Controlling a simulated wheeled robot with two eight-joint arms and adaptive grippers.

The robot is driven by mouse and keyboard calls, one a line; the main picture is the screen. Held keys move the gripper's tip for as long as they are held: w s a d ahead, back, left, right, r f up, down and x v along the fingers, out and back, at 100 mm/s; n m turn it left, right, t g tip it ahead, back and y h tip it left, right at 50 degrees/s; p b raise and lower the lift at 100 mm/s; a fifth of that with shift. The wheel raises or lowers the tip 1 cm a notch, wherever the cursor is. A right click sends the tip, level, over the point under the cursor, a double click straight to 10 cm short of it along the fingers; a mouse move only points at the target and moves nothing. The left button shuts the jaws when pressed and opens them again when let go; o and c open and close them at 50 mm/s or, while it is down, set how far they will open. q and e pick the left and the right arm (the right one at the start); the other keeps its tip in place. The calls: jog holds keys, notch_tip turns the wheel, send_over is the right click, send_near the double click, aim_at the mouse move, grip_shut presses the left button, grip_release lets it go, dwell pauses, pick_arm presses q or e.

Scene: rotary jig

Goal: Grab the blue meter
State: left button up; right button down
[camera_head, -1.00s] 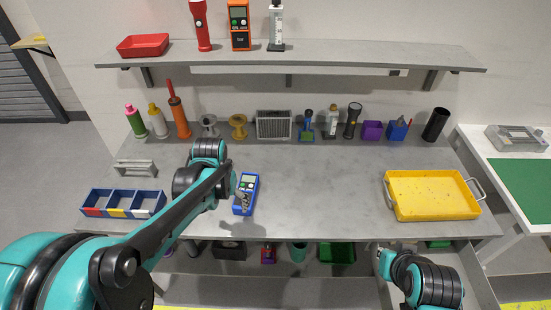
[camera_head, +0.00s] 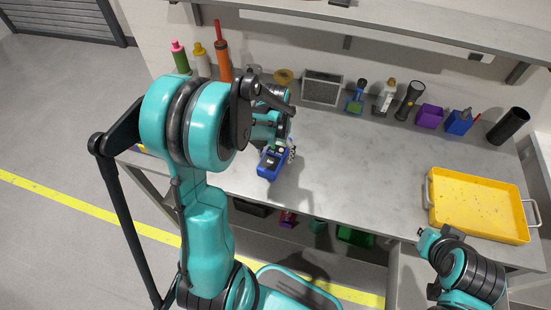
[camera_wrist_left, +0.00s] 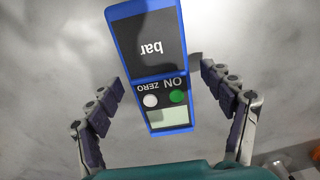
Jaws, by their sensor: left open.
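The blue meter (camera_head: 270,163) lies on the grey bench near its front edge, partly covered by my left gripper in the head view. In the left wrist view the meter (camera_wrist_left: 146,42) shows its dark "bar" panel, a white and a green button and a pale screen. My left gripper (camera_head: 284,150) is over the meter. In the left wrist view its open fingers (camera_wrist_left: 160,78) stand on either side of the meter, with a gap at each side. My right arm shows at the lower right of the head view, but its gripper cannot be made out.
A yellow tray (camera_head: 478,205) lies on the bench at the right. Bottles, a grey box (camera_head: 322,88), a flashlight (camera_head: 409,100), purple and blue holders and a black cylinder (camera_head: 508,127) stand along the back. The bench middle is clear.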

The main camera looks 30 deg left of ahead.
pick_arm(q)
jog(key=shift+f, duration=0.5)
jog(key=shift+r, duration=0.1)
jog(key=c, duration=1.4)
jog(key=shift+o, duration=0.2)
jog(key=shift+r, duration=0.1)
